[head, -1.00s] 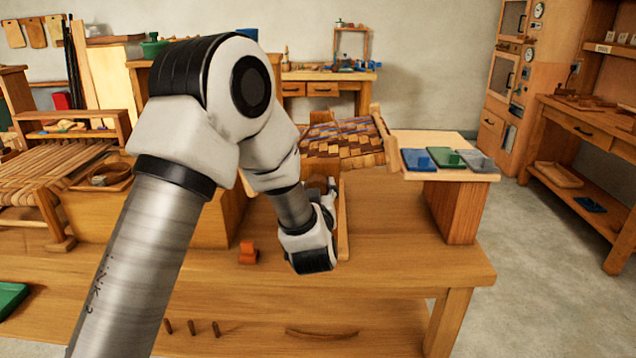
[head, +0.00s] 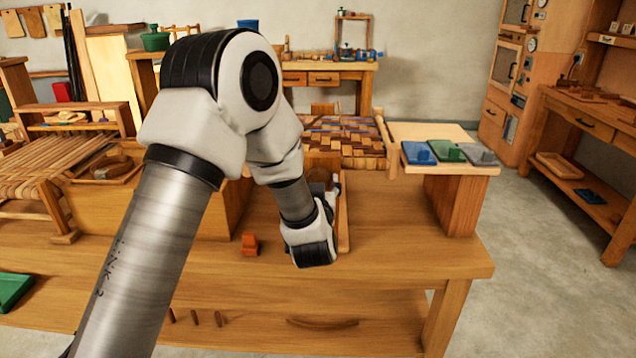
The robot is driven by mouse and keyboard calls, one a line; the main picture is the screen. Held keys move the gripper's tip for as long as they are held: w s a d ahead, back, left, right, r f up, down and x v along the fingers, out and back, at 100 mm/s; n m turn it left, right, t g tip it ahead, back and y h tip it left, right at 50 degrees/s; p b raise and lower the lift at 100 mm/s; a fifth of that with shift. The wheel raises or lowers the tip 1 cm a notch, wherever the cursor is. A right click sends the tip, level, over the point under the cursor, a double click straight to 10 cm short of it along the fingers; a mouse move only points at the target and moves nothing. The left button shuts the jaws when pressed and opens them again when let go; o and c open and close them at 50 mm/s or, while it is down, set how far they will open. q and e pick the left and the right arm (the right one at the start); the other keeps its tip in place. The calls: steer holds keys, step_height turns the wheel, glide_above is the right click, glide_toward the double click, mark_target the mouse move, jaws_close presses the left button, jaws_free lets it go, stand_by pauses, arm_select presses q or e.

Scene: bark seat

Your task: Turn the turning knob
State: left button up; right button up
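My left arm comes in from the left and reaches over the wooden bench. My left gripper (head: 332,190) is mostly hidden behind its own wrist, and its fingers cannot be made out. It is low over the bench, at an upright wooden board (head: 344,215) in front of the woven seat (head: 345,140). A small rounded brown wooden part (head: 319,175) shows just behind the wrist; I cannot tell whether it is the turning knob or whether the gripper touches it. No knob is clearly visible. My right gripper is out of view.
A small orange block (head: 250,244) sits on the bench (head: 420,262) left of the wrist. Blue, green and grey blocks (head: 447,152) stand on a raised board at right. A wooden box (head: 150,208) is at left. The bench's front right is clear.

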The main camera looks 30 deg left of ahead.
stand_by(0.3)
arm_select(q)
steer(key=v, duration=1.2)
steer(key=shift+f, duration=0.15)
